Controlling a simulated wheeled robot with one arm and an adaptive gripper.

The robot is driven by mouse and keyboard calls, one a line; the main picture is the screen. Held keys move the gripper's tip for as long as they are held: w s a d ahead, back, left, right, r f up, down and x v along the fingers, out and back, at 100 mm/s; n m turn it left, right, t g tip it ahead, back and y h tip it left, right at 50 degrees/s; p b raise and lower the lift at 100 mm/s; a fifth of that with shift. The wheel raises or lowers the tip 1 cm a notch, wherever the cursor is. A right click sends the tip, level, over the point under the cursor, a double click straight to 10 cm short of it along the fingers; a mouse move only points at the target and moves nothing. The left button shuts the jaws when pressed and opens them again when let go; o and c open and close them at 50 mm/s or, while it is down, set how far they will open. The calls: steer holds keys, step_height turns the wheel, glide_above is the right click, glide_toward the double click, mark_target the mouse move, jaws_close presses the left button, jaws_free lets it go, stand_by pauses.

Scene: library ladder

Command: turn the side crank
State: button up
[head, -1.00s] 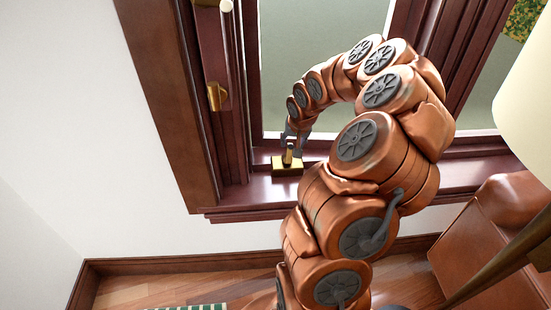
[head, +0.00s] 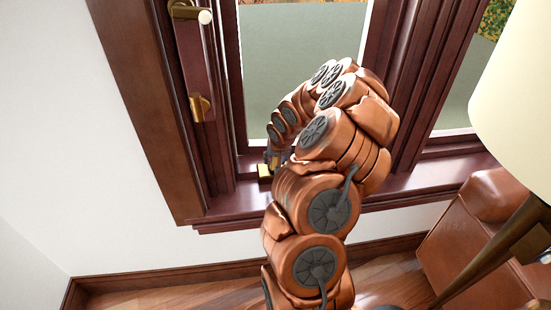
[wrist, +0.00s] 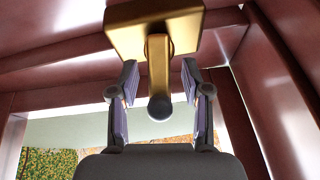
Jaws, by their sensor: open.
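A brass crank on the window sill has a square base (head: 264,171), partly hidden by my arm in the head view. The wrist view shows its base (wrist: 150,28), a brass arm (wrist: 158,62) and a dark round knob (wrist: 160,107). My gripper (wrist: 159,72) is open, one finger on each side of the crank arm and knob, with gaps visible on both sides. In the head view my gripper (head: 272,160) is small and mostly hidden beside the base. Another brass crank with a white knob (head: 204,17) is on the window's left side frame, away from my gripper.
A brass fitting (head: 200,107) is lower on the left side frame. The dark red sill (head: 405,187) runs along the window. A brown leather seat (head: 470,235) and a cream lampshade (head: 520,95) are at the right. White wall (head: 90,150) is clear at left.

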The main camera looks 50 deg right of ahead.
mark_target(270, 167)
jaws_close()
stand_by(0.5)
steer(key=shift+f+b, duration=0.1)
steer(key=shift+b, duration=0.35)
